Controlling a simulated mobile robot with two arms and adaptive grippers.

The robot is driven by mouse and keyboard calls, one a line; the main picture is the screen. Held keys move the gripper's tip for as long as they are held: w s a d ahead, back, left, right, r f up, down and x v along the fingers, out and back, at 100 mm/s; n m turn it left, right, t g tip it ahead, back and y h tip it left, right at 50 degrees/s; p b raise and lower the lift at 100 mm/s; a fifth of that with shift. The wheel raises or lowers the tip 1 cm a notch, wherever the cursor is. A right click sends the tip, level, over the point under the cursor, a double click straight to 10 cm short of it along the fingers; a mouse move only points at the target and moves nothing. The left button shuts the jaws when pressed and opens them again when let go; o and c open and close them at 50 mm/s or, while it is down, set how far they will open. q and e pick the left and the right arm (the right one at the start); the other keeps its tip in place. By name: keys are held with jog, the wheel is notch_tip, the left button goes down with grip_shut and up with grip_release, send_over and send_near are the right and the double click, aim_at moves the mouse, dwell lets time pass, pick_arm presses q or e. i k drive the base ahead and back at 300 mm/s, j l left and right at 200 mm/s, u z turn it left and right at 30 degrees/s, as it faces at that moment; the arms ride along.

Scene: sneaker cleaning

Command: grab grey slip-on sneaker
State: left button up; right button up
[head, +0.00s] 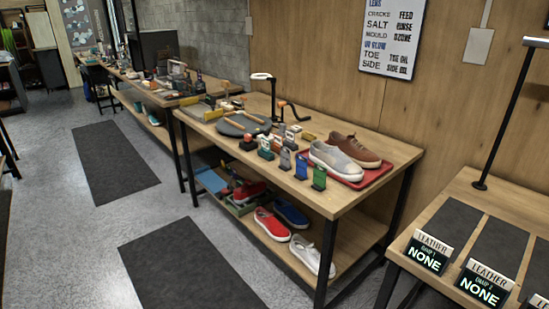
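A grey slip-on sneaker (335,160) with a white sole sits on a red tray (381,174) at the right end of the wooden workbench (345,199). A brown shoe (355,149) stands right behind it on the same tray and is partly hidden by it. Neither of my grippers shows in the head view.
Small coloured upright tags (302,167) stand left of the tray, near the bench's front edge. Red (271,224), blue (291,212) and white (312,254) shoes lie on the lower shelf. A table with "NONE" signs (427,252) is at right. The floor in front is clear.

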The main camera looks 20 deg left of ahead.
aim_at(331, 157)
jog(key=i+j, duration=0.6)
jog(key=i, duration=0.2)
